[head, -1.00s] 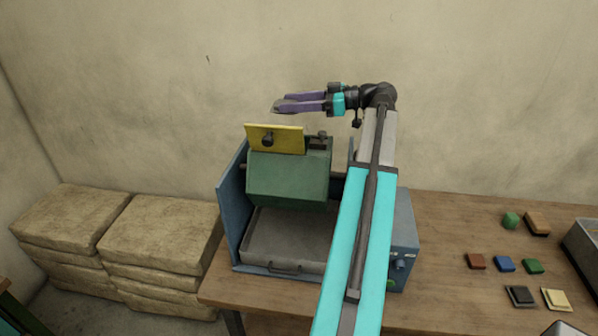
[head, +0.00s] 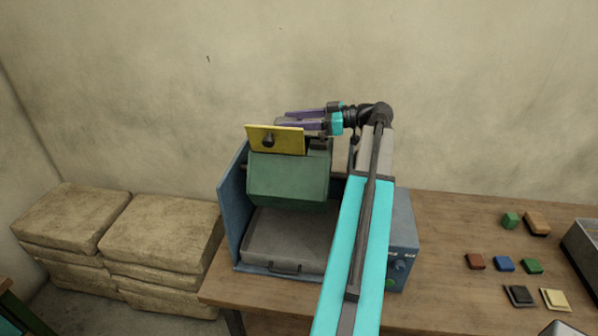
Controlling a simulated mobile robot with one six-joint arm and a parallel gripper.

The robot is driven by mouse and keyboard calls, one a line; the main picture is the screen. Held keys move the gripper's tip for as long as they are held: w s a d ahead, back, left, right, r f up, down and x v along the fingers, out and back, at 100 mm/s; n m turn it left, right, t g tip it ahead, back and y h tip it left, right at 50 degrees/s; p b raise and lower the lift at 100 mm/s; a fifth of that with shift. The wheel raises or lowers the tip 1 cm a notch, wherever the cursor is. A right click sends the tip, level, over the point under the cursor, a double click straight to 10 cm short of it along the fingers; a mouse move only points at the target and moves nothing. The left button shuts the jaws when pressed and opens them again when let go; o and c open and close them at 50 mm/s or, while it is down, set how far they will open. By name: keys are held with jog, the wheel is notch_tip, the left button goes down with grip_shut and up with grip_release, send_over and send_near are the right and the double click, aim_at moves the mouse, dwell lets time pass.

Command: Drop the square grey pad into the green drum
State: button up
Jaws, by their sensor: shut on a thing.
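The green drum (head: 288,180) sits in a blue-sided machine, with its yellow lid (head: 262,138) standing up at the front of its top. My gripper (head: 284,118) is just above the drum's top, behind the lid's upper edge, with its purple fingers pointing left. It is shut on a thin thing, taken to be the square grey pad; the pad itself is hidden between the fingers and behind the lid. The drum's opening is mostly hidden by the lid and my gripper.
A grey tray (head: 285,240) lies under the drum. Small coloured blocks, a dark pad (head: 520,296) and a cream pad (head: 556,299) lie on the wooden table (head: 450,250) at right. Stacked sacks (head: 160,235) stand at left.

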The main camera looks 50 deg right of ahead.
jog(key=o, duration=1.2)
jog(key=shift+c, duration=0.2)
jog(key=shift+s, duration=0.1)
jog(key=b+v, duration=0.6)
jog(key=v, duration=0.7)
jog(key=shift+s+d, duration=0.2)
jog(key=shift+s, duration=0.05)
